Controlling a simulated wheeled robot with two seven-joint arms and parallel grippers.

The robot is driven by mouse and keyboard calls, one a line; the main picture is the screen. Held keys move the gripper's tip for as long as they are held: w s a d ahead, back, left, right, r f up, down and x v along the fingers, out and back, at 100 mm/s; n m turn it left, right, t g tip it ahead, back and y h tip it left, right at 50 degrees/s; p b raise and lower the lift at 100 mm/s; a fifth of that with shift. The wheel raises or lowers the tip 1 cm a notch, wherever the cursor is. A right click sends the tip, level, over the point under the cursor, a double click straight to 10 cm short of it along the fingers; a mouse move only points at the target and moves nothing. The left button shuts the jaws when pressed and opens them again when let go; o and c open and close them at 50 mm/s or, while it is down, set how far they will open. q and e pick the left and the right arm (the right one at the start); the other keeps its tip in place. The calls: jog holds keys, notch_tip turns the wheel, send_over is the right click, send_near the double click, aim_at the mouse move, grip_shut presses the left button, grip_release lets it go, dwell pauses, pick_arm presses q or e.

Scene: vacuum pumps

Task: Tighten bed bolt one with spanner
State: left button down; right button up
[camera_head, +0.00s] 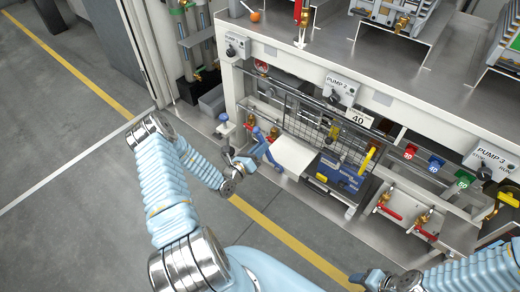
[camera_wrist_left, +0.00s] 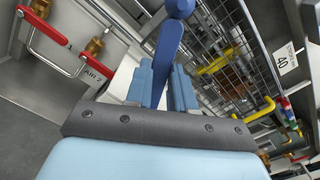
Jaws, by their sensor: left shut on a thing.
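My left gripper (camera_head: 252,160) is shut on a blue spanner (camera_head: 267,152), in front of the low bench. In the left wrist view the spanner (camera_wrist_left: 168,55) stands up between the two blue fingers (camera_wrist_left: 172,88), with a rounded blue end at the top edge. I cannot make out bed bolt one in either view, nor whether the spanner touches anything. My right gripper (camera_head: 371,279) is at the bottom edge of the head view, away from the bench; its jaws are too small to read.
Red-handled valves (camera_head: 388,210) line the lower right. The grey floor (camera_head: 75,125) at left is clear.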

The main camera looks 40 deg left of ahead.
pick_arm(q)
jog(key=shift+w+a+f+n+b, duration=0.1)
jog(key=shift+a+f+n+b, duration=0.55)
jog(key=shift+n, duration=0.45)
dwell(1.5)
jog(key=shift+d+r+m+p, duration=0.55)
jog(key=shift+m+p, duration=0.25)
jog(key=shift+p, duration=0.2)
jog(key=shift+d, duration=0.1)
jog(key=shift+s, duration=0.25)
jog(key=shift+s+f, duration=0.1)
jog(key=shift+s, duration=0.35)
jog(key=shift+s+a+p, duration=0.2)
jog(key=shift+s+p, duration=0.2)
jog(key=shift+s+a, duration=0.1)
dwell(0.3)
